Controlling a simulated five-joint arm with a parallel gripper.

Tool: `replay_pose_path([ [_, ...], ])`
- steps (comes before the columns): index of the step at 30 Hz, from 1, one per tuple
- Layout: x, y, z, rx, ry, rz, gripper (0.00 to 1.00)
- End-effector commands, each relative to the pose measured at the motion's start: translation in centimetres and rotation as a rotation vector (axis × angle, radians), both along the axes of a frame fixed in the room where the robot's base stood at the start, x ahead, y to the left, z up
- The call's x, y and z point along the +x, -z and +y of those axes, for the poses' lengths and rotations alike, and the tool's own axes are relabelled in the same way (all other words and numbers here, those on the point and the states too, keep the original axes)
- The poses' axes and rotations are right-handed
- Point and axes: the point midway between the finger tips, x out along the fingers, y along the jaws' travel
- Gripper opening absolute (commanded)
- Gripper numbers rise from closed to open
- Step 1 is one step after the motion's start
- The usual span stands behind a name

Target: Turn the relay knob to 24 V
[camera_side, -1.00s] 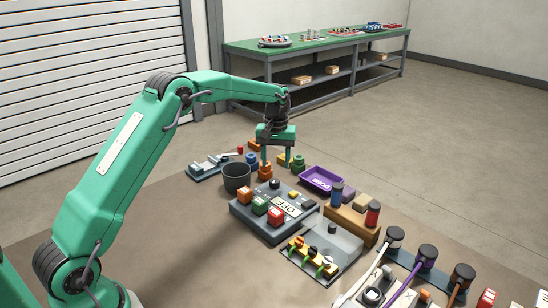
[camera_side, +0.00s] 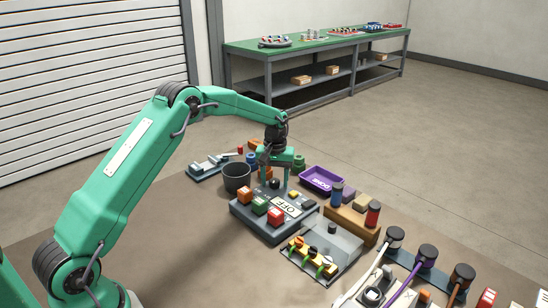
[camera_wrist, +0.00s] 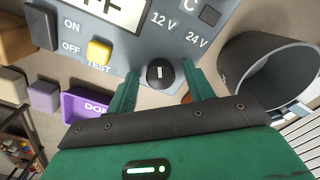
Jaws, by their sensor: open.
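The relay knob (camera_wrist: 161,74) is a round black knob with a short white pointer mark, on the edge of a grey control box (camera_wrist: 140,50). The mark looks upright in the wrist view, and "12 V" and "24 V" are printed above and to the right of the knob. My gripper (camera_wrist: 163,80) is open, with one green finger on each side of the knob; I cannot tell whether either touches it. In the side view, my gripper (camera_side: 276,176) is low at the back of the box (camera_side: 262,226), and the knob (camera_side: 274,183) shows between its fingers.
The box carries an "OFF" display (camera_side: 287,207), a yellow test button (camera_wrist: 99,51) and red, orange and green blocks. A dark round bin (camera_side: 237,177) stands close to the box. A purple "DONE" tray (camera_side: 321,180) lies behind it.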

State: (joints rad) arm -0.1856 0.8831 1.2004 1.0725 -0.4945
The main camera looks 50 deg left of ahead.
Motion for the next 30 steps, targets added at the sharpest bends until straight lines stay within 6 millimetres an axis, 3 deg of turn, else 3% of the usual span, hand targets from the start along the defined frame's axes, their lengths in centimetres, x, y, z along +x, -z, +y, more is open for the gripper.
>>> replay_pose_path([
  [1,-0.01,-0.01,-0.01,0.0,0.0,0.0,0.46],
  [7,0.01,-0.03,-0.02,0.0,0.0,0.0,0.08],
  [20,0.04,-0.07,-0.08,0.0,0.051,-0.003,0.08],
  [30,0.06,-0.08,-0.13,-0.001,0.254,-0.01,0.08],
])
